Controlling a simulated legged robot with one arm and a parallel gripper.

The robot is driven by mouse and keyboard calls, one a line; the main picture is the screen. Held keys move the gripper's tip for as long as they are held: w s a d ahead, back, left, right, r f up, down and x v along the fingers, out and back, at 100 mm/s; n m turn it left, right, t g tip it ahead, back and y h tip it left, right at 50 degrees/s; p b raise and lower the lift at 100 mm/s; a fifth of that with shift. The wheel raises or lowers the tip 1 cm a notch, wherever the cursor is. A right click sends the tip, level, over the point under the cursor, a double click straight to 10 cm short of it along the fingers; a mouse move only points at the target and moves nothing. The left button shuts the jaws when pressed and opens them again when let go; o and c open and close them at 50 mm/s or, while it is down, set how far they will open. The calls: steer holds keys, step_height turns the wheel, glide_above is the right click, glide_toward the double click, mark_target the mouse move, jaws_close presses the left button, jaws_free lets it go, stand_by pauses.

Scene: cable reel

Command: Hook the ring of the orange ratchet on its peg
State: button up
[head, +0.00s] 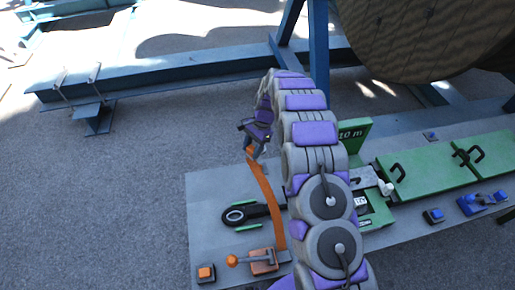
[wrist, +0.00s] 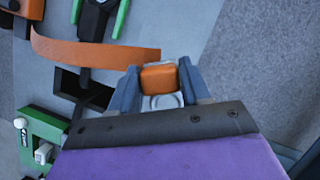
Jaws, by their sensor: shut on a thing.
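My gripper (head: 252,150) is shut on the orange end piece (wrist: 159,77) of the strap and holds it above the grey bench. In the wrist view, the piece sits between the two fingers, with a pale ring-like part (wrist: 163,101) just behind it, partly hidden. The orange strap (head: 266,195) hangs from my gripper down to the orange ratchet (head: 264,261) at the bench's near edge. It also shows as a curved band in the wrist view (wrist: 85,50). I cannot tell which part is the peg.
A black tool with a round end (head: 240,214) lies on the grey bench (head: 205,190) left of my arm. Green panels (head: 440,170) with black hooks stand to the right. A blue steel beam (head: 160,75) and a large wooden reel (head: 430,35) are behind. My arm hides the middle.

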steer(key=shift+a+f+b, duration=0.15)
steer(key=shift+f+b, duration=0.2)
steer(key=shift+f, duration=0.55)
steer(key=shift+d+f+b, duration=0.25)
steer(key=shift+f+b, duration=0.3)
steer(key=shift+f, duration=0.6)
step_height(320, 180, down, 4)
steer(key=shift+a+f+b, duration=0.1)
steer(key=shift+f+b, duration=0.05)
steer(key=shift+b, duration=0.75)
steer(key=shift+f+p, duration=0.2)
steer(key=shift+p, duration=0.25)
steer(key=shift+f, duration=2.15)
stand_by(1.2)
steer(key=o, duration=1.3)
